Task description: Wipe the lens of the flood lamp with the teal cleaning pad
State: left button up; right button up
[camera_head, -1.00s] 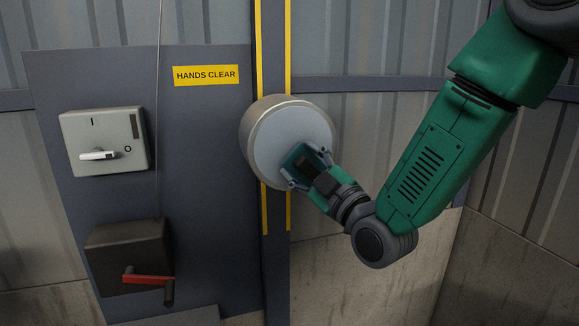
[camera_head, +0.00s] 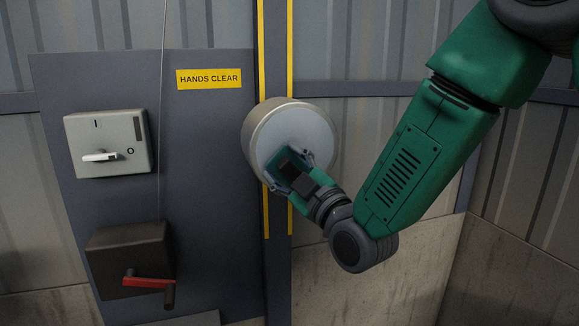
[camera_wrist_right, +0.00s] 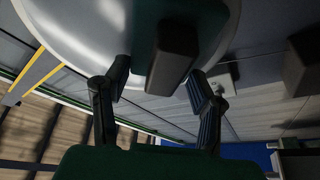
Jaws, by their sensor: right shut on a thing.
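The flood lamp (camera_head: 264,127) is a round metal drum with a pale grey lens (camera_head: 312,127), mounted on the post in the head view. My right gripper (camera_head: 291,172) is at the lower left part of the lens, shut on the teal cleaning pad (camera_head: 280,166). The pad appears to lie against the lens, though exact contact is hard to see. In the right wrist view, the fingers of my right gripper (camera_wrist_right: 159,82) flank the pad's dark handle block (camera_wrist_right: 173,58), and the lamp rim (camera_wrist_right: 75,55) curves behind. My left gripper is not in view.
Left of the lamp, a grey panel (camera_head: 205,190) carries a switch box (camera_head: 125,125), a dark box (camera_head: 115,245) with a red-handled crank (camera_head: 148,281), and a yellow "HANDS CLEAR" sign (camera_head: 209,79). A thin cable hangs down the panel. A yellow-striped post (camera_head: 276,60) runs behind the lamp.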

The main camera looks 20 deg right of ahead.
jog(key=shift+s+a+f, duration=0.1)
jog(key=shift+s, duration=0.5)
jog(key=s+b, duration=0.1)
jog(key=s, duration=0.2)
jog(key=shift+s, duration=0.75)
jog(key=s+b, duration=0.1)
jog(key=s, duration=0.2)
